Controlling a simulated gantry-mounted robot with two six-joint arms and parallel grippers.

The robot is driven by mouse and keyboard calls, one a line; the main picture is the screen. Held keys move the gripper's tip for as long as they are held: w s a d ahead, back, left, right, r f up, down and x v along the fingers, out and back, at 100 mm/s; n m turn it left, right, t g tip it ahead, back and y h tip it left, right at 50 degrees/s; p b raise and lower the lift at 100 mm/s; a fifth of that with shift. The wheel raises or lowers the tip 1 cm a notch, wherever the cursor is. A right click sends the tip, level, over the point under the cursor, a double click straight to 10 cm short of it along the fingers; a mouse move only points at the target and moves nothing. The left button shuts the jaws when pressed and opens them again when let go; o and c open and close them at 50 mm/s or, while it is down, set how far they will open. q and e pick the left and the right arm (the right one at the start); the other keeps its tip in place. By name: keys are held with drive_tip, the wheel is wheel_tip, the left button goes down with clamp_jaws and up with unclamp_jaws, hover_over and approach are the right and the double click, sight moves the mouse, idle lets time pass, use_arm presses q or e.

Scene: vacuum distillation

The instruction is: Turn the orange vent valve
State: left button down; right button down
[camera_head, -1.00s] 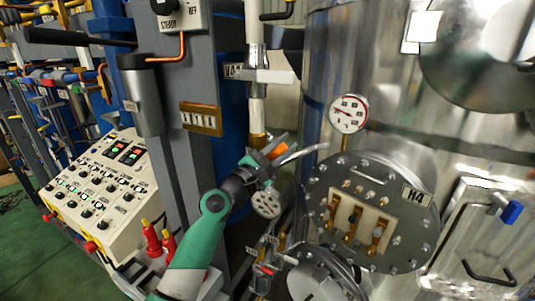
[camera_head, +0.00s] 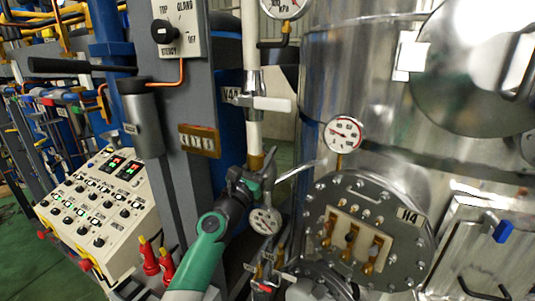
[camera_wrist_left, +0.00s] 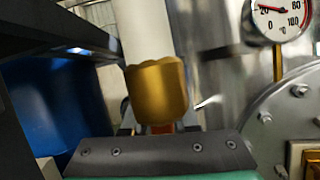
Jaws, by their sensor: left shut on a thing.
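My left gripper (camera_head: 256,172) is at the foot of the white vertical pipe (camera_head: 251,140), just below its brass collar (camera_head: 255,161). The gripper is shut. In the left wrist view, a small orange-red piece (camera_wrist_left: 161,128) shows between the fingers, right under the brass collar (camera_wrist_left: 157,88); it looks like the orange vent valve's handle. Most of the valve is hidden by the gripper in both views. My right gripper is in neither view.
A round gauge (camera_head: 343,134) and a bolted flange (camera_head: 368,232) on the steel vessel are to the right. A grey column (camera_head: 190,110) and a control panel (camera_head: 97,205) stand to the left.

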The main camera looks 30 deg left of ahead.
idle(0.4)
use_arm(q)
drive_tip(key=c, duration=0.7)
unclamp_jaws()
drive_tip(key=s+p, duration=0.3)
drive_tip(key=p, duration=0.2)
drive_tip(key=shift+f, duration=0.1)
drive_tip(key=v, duration=0.4)
drive_tip(key=f+v, duration=0.1)
drive_tip(key=v, duration=0.3)
drive_tip(key=shift+s+f, duration=0.1)
drive_tip(key=shift+s, duration=0.05)
drive_tip(key=shift+d, duration=0.1)
